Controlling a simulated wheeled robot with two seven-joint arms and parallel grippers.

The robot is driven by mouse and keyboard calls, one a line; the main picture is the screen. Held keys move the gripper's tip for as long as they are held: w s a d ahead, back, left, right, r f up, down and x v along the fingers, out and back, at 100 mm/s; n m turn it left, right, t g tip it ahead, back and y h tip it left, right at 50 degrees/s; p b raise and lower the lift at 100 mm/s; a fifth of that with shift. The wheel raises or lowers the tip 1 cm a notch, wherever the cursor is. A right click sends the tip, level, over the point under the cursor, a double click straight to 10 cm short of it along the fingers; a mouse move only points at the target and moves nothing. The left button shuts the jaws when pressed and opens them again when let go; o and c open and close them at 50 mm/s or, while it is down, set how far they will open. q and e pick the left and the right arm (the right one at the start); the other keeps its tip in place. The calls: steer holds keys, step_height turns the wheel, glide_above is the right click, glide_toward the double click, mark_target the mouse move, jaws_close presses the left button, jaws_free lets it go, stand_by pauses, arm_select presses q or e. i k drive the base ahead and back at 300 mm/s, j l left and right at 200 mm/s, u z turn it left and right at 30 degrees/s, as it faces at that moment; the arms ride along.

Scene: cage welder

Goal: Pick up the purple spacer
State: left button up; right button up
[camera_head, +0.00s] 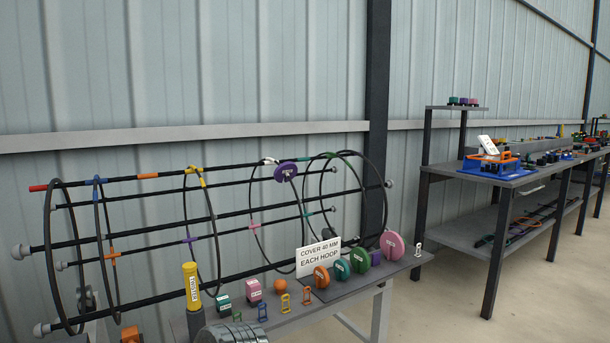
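No single piece is clearly marked as the purple spacer. A purple disc with a label (286,172) sits at the top of a hoop of the wire cage (150,225). A smaller purple round piece (375,257) stands on the near bench, partly hidden between a green disc (357,261) and a pink disc (392,245). A small blue or violet upright loop (262,311) stands at the bench's front. Small purple clips (190,240) show on the cage rods. Neither of my grippers is in view.
A sign (318,257) reads "COVER 40 MM EACH HOOP". A far bench (465,172) holds a blue tray. Open floor (440,310) lies at right.

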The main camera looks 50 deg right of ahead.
mark_target(280, 173)
steer(key=z, duration=1.65)
